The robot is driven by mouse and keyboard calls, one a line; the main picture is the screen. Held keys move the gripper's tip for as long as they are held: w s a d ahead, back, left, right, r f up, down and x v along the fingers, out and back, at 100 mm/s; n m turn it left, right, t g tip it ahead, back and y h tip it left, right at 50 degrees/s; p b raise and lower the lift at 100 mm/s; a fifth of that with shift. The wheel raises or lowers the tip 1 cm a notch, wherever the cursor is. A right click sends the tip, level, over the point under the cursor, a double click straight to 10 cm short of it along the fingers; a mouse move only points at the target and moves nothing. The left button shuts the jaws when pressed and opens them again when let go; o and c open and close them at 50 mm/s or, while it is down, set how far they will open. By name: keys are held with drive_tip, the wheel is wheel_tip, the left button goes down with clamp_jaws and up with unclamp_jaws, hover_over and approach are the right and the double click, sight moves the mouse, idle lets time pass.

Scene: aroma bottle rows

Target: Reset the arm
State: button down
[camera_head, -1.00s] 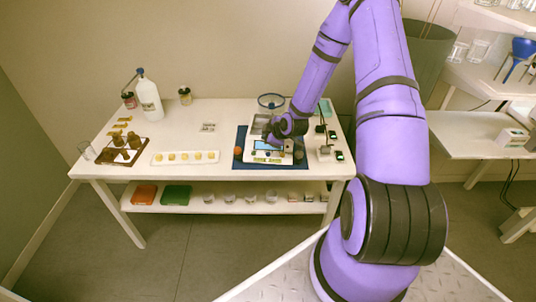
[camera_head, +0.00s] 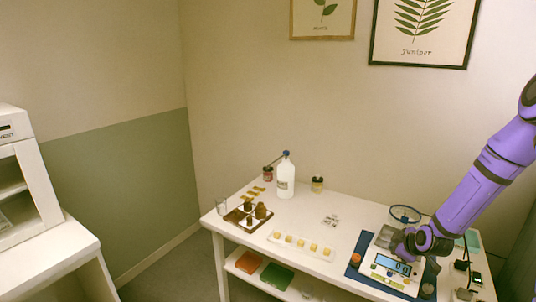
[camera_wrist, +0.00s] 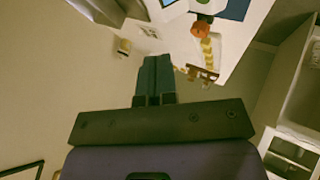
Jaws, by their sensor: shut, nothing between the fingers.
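My purple arm reaches in from the right of the head view. My gripper (camera_head: 390,240) is over or just behind the white scale (camera_head: 388,272) on the table; I cannot tell its exact height there. In the wrist view my gripper (camera_wrist: 155,62) shows two dark fingers pressed together, with nothing between them. The scale stands on a blue mat (camera_head: 357,252), and its display is lit. An orange-brown round thing (camera_head: 355,259) sits on the mat to the left of the scale.
The white table (camera_head: 318,205) holds a white bottle (camera_head: 286,178), a brown tray with small bottles (camera_head: 234,217), a row of yellowish pieces on a white strip (camera_head: 275,237) and a blue-rimmed vessel (camera_head: 405,214). A white cabinet (camera_head: 38,190) stands at the left.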

drive_tip(key=s+a+r+m+g+h, duration=0.1)
drive_tip(key=s+a+r, duration=0.15)
drive_tip(key=r, duration=0.65)
drive_tip(key=s+a+r+m+g, duration=0.15)
drive_tip(key=s+r, duration=0.25)
drive_tip(key=r, duration=0.5)
drive_tip(key=s+a+r+m+h, duration=0.1)
drive_tip(key=s+a+r+m, duration=0.15)
drive_tip(key=r, duration=0.65)
drive_tip(key=s+a+r+m, duration=0.1)
drive_tip(key=s+r, duration=0.3)
drive_tip(key=s, duration=0.4)
drive_tip(key=s+a+r+m, duration=0.2)
drive_tip(key=s+a+r, duration=0.2)
drive_tip(key=s, duration=0.4)
drive_tip(key=s+a+r+m+y, duration=0.1)
drive_tip(key=s+a+r+m, duration=0.1)
drive_tip(key=s+r, duration=0.3)
drive_tip(key=s+a+g, duration=0.1)
drive_tip(key=s, duration=0.3)
